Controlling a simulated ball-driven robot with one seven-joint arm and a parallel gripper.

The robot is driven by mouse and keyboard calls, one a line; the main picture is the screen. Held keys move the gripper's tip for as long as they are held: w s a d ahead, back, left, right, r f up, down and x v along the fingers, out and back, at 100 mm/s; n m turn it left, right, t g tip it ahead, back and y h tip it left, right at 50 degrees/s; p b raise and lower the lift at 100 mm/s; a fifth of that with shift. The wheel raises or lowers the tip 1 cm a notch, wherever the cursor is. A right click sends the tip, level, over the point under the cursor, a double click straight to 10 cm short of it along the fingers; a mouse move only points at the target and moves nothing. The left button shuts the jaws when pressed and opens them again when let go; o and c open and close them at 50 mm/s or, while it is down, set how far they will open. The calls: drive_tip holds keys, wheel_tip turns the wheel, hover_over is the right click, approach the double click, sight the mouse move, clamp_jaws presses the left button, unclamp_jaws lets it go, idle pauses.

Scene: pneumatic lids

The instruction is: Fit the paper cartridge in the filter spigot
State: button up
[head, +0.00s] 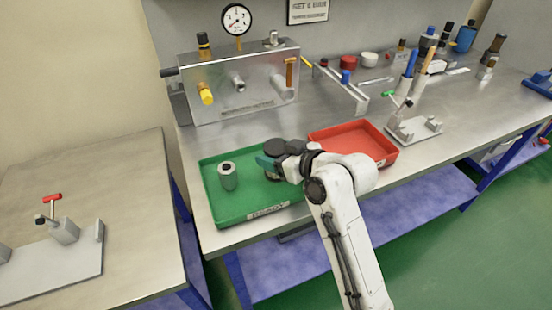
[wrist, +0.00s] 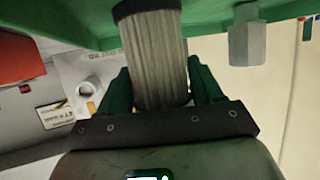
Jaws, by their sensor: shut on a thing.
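My gripper (head: 270,162) is over the right part of the green tray (head: 213,205), its green fingers shut around a cartridge. In the wrist view, the paper cartridge (wrist: 158,62) is pale grey and pleated, with a dark end cap beside the tray; I cannot tell whether it touches the tray. The metal panel block (head: 245,108) behind carries a short grey spigot (head: 238,82) and a wider grey cylinder (head: 284,88). I cannot tell which is the filter spigot.
A red tray (head: 385,148) lies to the right. A yellow fitting (head: 205,94) sticks out of the block. Bare bench lies between the block and the trays.

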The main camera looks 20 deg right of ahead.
sight(272, 143)
drive_tip(key=shift+c, duration=1.3)
drive_tip(key=shift+r, duration=0.45)
wheel_tip(272, 143, up, 2)
drive_tip(key=shift+r, duration=0.15)
drive_tip(key=s+r+p, duration=0.2)
drive_tip(key=s+r, duration=0.1)
drive_tip(key=s, duration=0.1)
drive_tip(key=s+d+r+p, duration=0.1)
drive_tip(key=s+r, duration=0.2)
drive_tip(key=s, duration=0.2)
drive_tip(key=s+r+p, duration=0.2)
drive_tip(key=s+r, duration=0.2)
drive_tip(key=shift+s+d+p, duration=0.25)
drive_tip(key=shift+s+p, duration=0.05)
drive_tip(key=shift+s, duration=0.05)
